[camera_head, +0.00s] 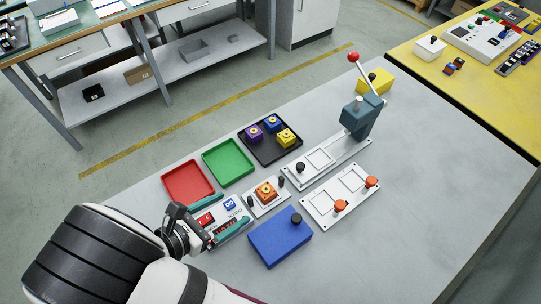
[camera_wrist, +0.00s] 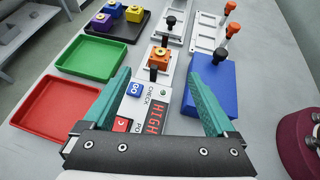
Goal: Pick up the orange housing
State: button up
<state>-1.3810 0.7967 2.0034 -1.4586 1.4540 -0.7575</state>
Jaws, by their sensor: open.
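The orange housing (camera_head: 266,190) is a small block with a yellow ring on top.
The check panel (camera_wrist: 137,104) shows a red HIGH display. A blue box (camera_head: 281,238) with a black knob stands right of the fixture. Red (camera_head: 187,183) and green (camera_head: 228,160) trays lie left. A black tray (camera_head: 264,157) holds purple, blue and yellow housings. A lever press (camera_head: 362,114) stands behind.

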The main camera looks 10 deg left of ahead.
aim_at(265, 191)
jog(key=x, duration=1.2)
jog(key=shift+w+d+f, duration=0.1)
jog(key=shift+d+f, duration=0.15)
jog(key=shift+f, duration=0.05)
grip_shut()
